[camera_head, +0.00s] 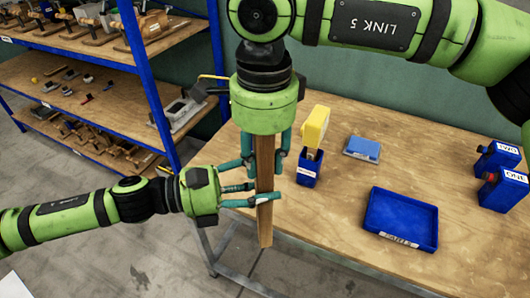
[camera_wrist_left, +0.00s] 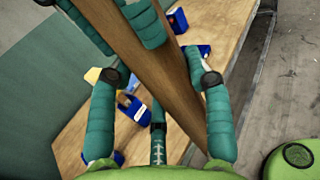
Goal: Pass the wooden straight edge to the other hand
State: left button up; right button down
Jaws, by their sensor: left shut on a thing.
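The wooden straight edge (camera_head: 265,228), a long brown bar, hangs upright past the table's front left edge. My right gripper (camera_head: 266,160) points down from above, with its fingers along both sides of the bar's upper part. They look closed against it, and the bar's top is hidden in the gripper. My left gripper (camera_head: 258,187) comes in from the left and is shut on the bar lower down. In the left wrist view, the bar (camera_wrist_left: 165,75) runs diagonally between my left fingers (camera_wrist_left: 160,110), with my right fingers (camera_wrist_left: 118,22) beside it at the top.
Blue-framed shelves (camera_head: 85,75) with tools stand at left.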

pick_arm(q)
jog(key=o, duration=1.3)
jog(key=shift+w, duration=0.1)
jog(key=shift+o, duration=0.2)
jog(key=shift+a+r, duration=0.1)
